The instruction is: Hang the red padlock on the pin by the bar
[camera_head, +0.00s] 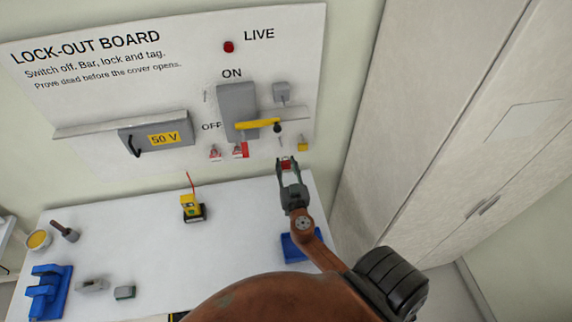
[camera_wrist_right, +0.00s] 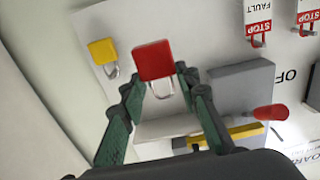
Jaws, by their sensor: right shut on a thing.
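I cannot clearly pick out the pin. My left gripper is not in view.
A yellow padlock (camera_head: 303,146) and red-and-white tags (camera_head: 215,152) hang along the board (camera_head: 80,85). A yellow meter (camera_head: 191,207) and a blue tray (camera_head: 297,248) stand on the white table (camera_head: 140,240). A tall cabinet (camera_head: 430,120) stands at right.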

